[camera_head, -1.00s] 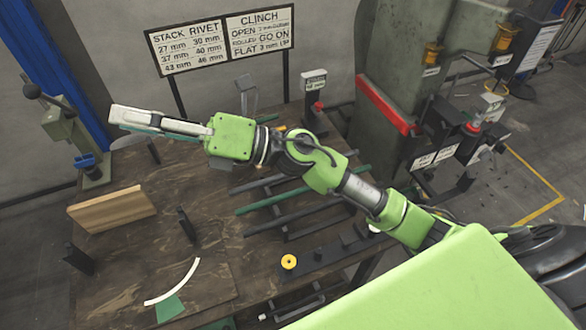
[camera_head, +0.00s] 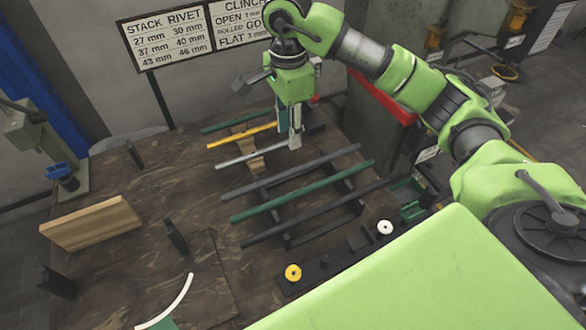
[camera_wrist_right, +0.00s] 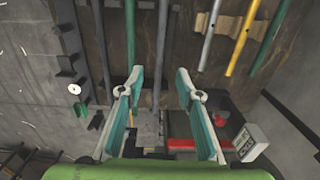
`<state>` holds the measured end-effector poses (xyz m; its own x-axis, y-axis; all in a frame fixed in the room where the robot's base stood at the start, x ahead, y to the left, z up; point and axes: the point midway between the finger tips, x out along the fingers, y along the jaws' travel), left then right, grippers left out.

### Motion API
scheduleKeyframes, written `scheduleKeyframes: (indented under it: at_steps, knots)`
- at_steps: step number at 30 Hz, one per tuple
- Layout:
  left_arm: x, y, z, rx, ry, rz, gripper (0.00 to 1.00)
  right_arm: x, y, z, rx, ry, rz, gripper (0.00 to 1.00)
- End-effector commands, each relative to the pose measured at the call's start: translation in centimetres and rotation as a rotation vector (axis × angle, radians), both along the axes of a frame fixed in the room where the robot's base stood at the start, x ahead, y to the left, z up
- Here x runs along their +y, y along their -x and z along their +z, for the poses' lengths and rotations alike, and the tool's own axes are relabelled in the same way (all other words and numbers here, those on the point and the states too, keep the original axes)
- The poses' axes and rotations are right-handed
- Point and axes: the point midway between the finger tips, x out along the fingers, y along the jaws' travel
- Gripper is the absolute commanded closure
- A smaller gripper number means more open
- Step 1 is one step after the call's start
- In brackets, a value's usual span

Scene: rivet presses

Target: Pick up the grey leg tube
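A dark grey tube (camera_head: 283,172) lies across a rack on the wooden table, between a green tube (camera_head: 302,191) and a lighter silver tube (camera_head: 250,155). My right gripper (camera_head: 295,142) points down near the silver tube's right end, behind the dark grey tube in the picture. In the right wrist view my right gripper (camera_wrist_right: 159,80) is open and empty, its two fingers spread on either side of the dark grey tube (camera_wrist_right: 157,40) as seen from above. Whether the fingers are at the tube's height, I cannot tell. My left gripper is not in view.
A yellow tube (camera_head: 242,134) and another green tube (camera_head: 228,122) lie behind; a black tube (camera_head: 315,213) lies in front. A wooden block (camera_head: 90,222) stands at left. A yellow spool (camera_head: 293,272) and a white one (camera_head: 385,227) sit at the front.

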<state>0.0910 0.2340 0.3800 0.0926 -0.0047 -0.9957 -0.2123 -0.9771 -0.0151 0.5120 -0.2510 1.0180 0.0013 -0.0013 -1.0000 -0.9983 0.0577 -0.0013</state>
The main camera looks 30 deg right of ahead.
Motion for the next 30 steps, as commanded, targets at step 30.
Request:
scheduleKeyframes:
  at_steps: [30]
  knots:
    - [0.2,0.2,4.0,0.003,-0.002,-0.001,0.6,-0.4,0.0,-13.3,0.003,-0.001,0.001,0.67]
